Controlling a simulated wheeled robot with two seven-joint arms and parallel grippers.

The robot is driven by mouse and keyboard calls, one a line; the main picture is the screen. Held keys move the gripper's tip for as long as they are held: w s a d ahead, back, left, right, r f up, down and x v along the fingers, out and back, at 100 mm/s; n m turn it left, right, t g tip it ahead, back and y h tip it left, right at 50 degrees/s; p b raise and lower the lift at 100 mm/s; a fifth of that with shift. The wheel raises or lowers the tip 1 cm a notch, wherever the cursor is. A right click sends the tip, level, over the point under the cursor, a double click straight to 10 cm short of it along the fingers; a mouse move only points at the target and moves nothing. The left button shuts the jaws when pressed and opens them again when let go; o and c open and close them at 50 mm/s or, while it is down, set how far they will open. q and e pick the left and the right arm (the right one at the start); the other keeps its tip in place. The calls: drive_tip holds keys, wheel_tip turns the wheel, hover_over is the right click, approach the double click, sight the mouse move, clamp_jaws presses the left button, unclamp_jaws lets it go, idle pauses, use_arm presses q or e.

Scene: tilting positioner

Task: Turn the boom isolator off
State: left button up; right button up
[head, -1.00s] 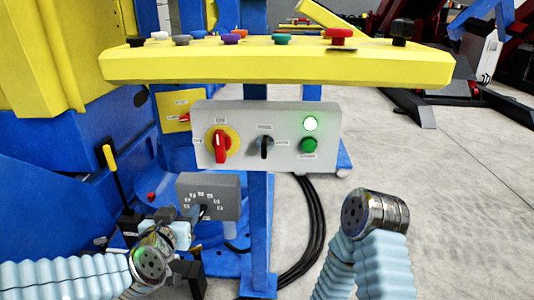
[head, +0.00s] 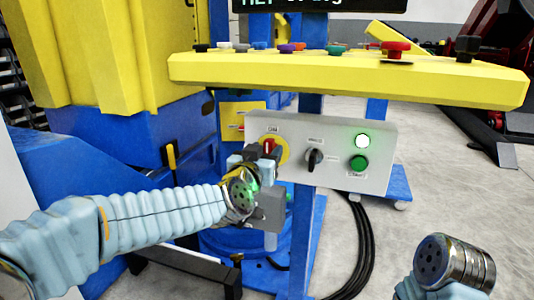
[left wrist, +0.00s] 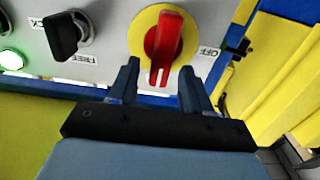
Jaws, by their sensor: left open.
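The red rotary switch handle (head: 268,146) sits on a round yellow plate at the left of a grey control box (head: 376,135). My left gripper (head: 265,155) is at the switch, its fingers partly covering the plate. In the left wrist view, the red handle (left wrist: 166,42) stands along the picture's vertical on its yellow plate, with an OFF label to its right. There my left gripper (left wrist: 159,72) is open, its two fingers on either side of the handle's lower end. Contact cannot be told. My right gripper is not in view.
A black selector knob (head: 314,160), a green button (head: 358,163) and a lit lamp (head: 362,141) share the box. Above is a yellow console (head: 350,78) with several buttons. Another yellow plate (head: 232,122) stands behind.

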use_arm(q)
drive_tip(key=shift+w+d, duration=0.2)
drive_tip(key=shift+w, duration=0.35)
clamp_jaws()
